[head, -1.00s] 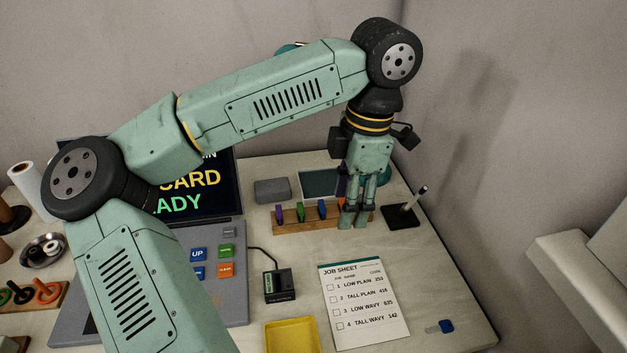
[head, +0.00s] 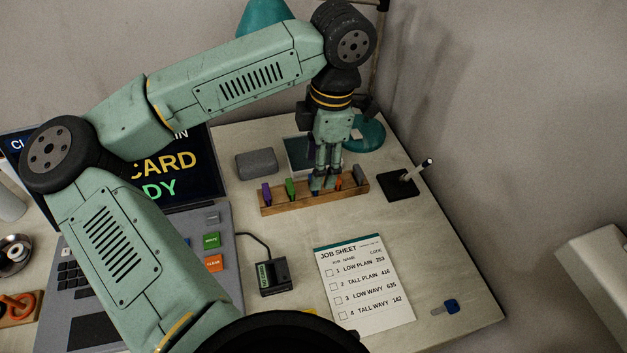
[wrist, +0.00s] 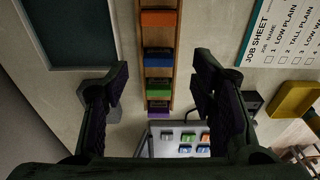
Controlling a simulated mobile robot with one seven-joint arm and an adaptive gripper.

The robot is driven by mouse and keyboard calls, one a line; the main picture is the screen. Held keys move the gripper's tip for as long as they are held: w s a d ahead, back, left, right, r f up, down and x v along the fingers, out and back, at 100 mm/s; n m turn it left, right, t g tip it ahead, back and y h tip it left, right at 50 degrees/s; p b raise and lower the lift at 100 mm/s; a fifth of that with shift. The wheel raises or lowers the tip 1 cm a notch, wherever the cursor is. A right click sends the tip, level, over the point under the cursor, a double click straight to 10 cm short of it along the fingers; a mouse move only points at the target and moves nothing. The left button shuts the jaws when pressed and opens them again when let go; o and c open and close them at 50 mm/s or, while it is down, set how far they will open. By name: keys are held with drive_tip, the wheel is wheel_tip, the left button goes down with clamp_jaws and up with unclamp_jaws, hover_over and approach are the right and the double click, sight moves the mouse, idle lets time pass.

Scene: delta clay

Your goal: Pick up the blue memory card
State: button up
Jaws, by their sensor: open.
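The blue memory card (wrist: 158,57) stands in a wooden rack (head: 285,207), between an orange card (wrist: 158,18) and a green card (wrist: 158,88). In the head view my fingers hide most of it. My gripper (head: 323,183) points down at the rack. In the wrist view my open gripper (wrist: 162,78) has one finger on each side of the rack, with the blue and green cards showing between them. The jaws hold nothing. I cannot tell how far the fingertips are above the card.
A purple card (head: 266,193) and a grey card (head: 360,175) stand at the rack's ends. A grey block (head: 256,163) lies behind it, and a black stand (head: 403,185) with a rod is at right. The job sheet (head: 365,285) and a blue-and-grey item (head: 451,307) lie in front.

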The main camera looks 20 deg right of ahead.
drive_tip(key=shift+w+a+f+p, duration=0.1)
drive_tip(key=shift+a+f+p, duration=0.1)
drive_tip(key=shift+f, duration=0.75)
drive_tip(key=shift+a+f+p, duration=0.1)
drive_tip(key=shift+f+p, duration=0.1)
drive_tip(key=shift+f, duration=0.75)
drive_tip(key=shift+c, duration=0.4)
drive_tip(key=c, duration=0.8)
